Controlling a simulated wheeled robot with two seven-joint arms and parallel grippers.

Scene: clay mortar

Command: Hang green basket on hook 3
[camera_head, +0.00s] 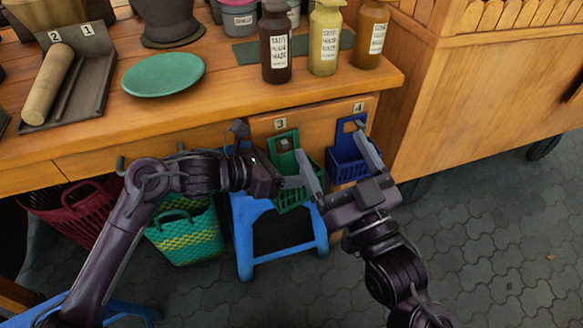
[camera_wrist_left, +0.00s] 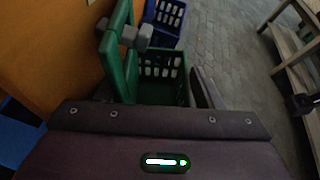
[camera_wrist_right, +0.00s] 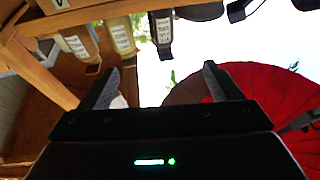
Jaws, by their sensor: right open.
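The green basket (camera_head: 292,192) is at the panel under label 3, upright. Grey hook 3 (camera_head: 284,144) shows at the opening of its tall green back; it appears to hang there. In the left wrist view the basket (camera_wrist_left: 160,90) lies ahead, with the grey hook end (camera_wrist_left: 140,36) sticking out by the green back. My left gripper (camera_head: 288,182) is close at the basket's left; its fingers are apart in the wrist view, one partly hidden. My right gripper (camera_head: 342,172) is open and empty, just right of the green basket and in front of the blue one.
A blue basket (camera_head: 350,160) hangs under label 4, close to the right. A blue stool (camera_head: 245,240) stands below. A woven green-yellow basket (camera_head: 187,235) and a dark red basket (camera_head: 75,210) are at the left. Bottles (camera_head: 325,40) and a green plate (camera_head: 163,75) are on the wooden counter.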

